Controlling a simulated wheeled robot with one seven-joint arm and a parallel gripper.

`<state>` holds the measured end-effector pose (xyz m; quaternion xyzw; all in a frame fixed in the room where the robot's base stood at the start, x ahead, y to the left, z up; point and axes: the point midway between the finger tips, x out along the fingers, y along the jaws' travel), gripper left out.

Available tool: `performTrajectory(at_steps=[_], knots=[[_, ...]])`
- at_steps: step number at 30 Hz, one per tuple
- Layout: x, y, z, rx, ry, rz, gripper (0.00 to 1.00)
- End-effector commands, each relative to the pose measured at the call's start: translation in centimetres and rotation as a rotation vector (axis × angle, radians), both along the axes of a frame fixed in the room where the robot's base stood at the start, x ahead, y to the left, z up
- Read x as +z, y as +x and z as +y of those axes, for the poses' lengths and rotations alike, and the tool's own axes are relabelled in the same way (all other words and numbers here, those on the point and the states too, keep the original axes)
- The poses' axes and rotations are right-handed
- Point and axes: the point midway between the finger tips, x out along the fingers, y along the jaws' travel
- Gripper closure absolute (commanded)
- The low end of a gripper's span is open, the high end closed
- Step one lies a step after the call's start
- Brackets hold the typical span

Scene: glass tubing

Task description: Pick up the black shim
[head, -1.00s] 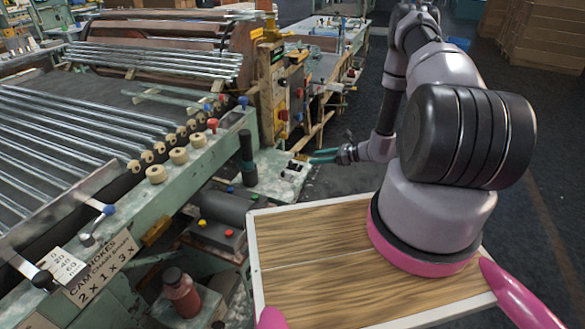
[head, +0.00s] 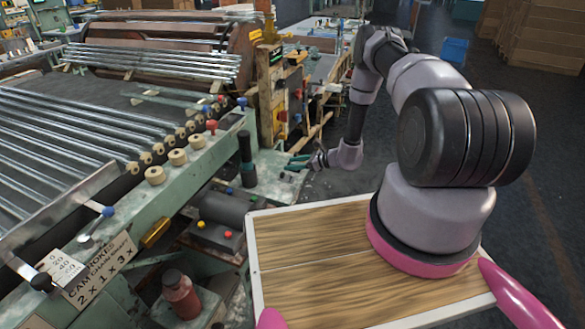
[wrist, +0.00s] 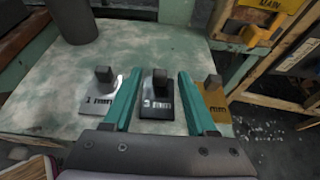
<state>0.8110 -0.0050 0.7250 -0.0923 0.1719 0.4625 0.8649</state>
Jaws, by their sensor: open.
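The black shim (wrist: 157,98) is a dark plate marked "3 mm" with an upright block on it. In the wrist view it lies on the pale green, worn metal shelf (wrist: 60,85). My gripper (wrist: 157,78) is open, its two teal fingers spread on either side of the black shim in that view. I cannot tell how high the fingers are above it. In the head view my gripper (head: 299,162) is over the small shelf beside the machine and largely hides the shims there.
A silver shim (wrist: 98,97) marked "1 mm" lies left of my fingers, and a brass shim (wrist: 213,104) lies to the right, both close by. A dark cylinder (wrist: 74,20) stands at the back left of the shelf. A wooden frame (wrist: 285,60) stands at right.

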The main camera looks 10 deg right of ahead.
Motion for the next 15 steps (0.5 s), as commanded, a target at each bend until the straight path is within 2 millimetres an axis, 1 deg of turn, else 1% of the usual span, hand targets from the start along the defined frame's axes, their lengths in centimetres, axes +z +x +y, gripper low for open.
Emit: performTrajectory(at_steps=[4,5,6,9,15], knots=[[0.01,-0.01,-0.05,-0.001,0.0,0.0,0.43],[0.01,-0.01,-0.05,0.0,0.001,0.001,0.5],[0.02,-0.01,-0.05,0.0,0.001,0.001,0.65],[0.02,-0.01,-0.06,0.0,0.001,0.001,1.0],[0.03,-0.01,-0.05,-0.001,0.0,0.0,1.0]])
